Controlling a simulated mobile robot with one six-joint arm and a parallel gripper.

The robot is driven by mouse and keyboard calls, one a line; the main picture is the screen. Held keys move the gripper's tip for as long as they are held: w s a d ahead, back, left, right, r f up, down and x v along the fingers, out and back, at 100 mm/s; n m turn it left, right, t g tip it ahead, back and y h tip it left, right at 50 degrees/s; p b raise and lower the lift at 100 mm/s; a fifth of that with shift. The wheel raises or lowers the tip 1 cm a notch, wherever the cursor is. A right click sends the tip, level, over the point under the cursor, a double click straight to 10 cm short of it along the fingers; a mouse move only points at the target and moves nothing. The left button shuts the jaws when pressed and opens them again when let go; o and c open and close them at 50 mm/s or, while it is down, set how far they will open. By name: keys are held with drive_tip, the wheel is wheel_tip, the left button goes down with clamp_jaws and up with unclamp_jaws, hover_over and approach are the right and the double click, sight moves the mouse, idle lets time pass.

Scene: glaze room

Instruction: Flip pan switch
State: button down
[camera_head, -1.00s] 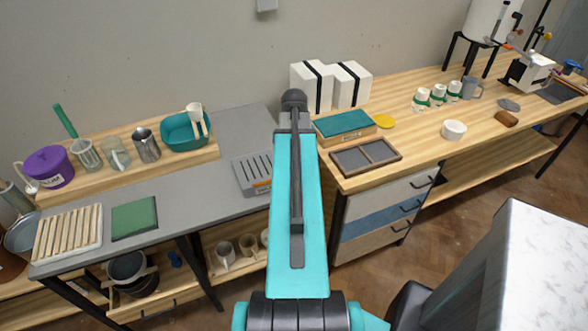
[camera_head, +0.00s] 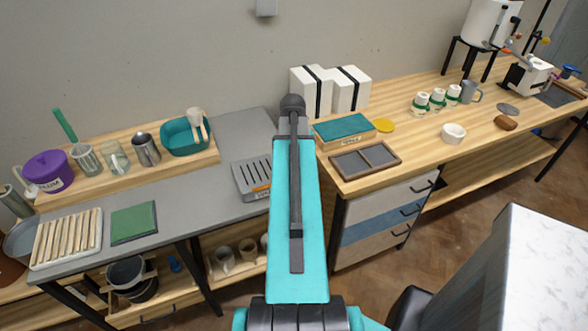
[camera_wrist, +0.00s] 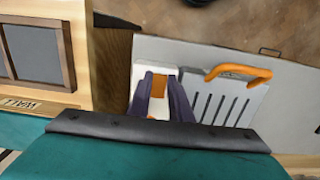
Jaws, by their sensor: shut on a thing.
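In the wrist view, a white switch base (camera_wrist: 138,103) with an orange switch part (camera_wrist: 159,86) lies on the grey bench top. My gripper (camera_wrist: 159,92) has its two dark purple fingers closed around the orange part; the finger tips partly hide it. Beside the base, to its right, lies a grey slotted pan (camera_wrist: 222,104) with an orange handle (camera_wrist: 238,71). In the head view the same slotted pan (camera_head: 251,178) shows just left of my arm. My arm hides the switch and my gripper there.
A wood-framed dark tray (camera_head: 364,160) and a teal-topped box (camera_head: 341,127) stand on the wooden bench to the right. White boxes (camera_head: 311,92) stand behind. A purple tub (camera_head: 48,172) and a teal basin (camera_head: 184,137) are on the left.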

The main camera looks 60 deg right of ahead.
drive_tip(key=shift+w+d+r+g+y+p, duration=0.1)
drive_tip(key=shift+w+d+g+y+p, duration=0.1)
drive_tip(key=shift+g+y+p, duration=0.4)
drive_tip(key=shift+w+d+r+g+y+p, duration=0.15)
drive_tip(key=shift+g+p, duration=0.25)
drive_tip(key=shift+p, duration=0.45)
drive_tip(key=shift+f, duration=0.1)
drive_tip(key=c, duration=1.9)
unclamp_jaws()
drive_tip(key=shift+o, duration=0.2)
drive_tip(key=shift+p+v, duration=2.45)
drive_tip(key=shift+v, duration=1.3)
drive_tip(key=shift+w+f, duration=0.1)
drive_tip(key=shift+w, duration=0.05)
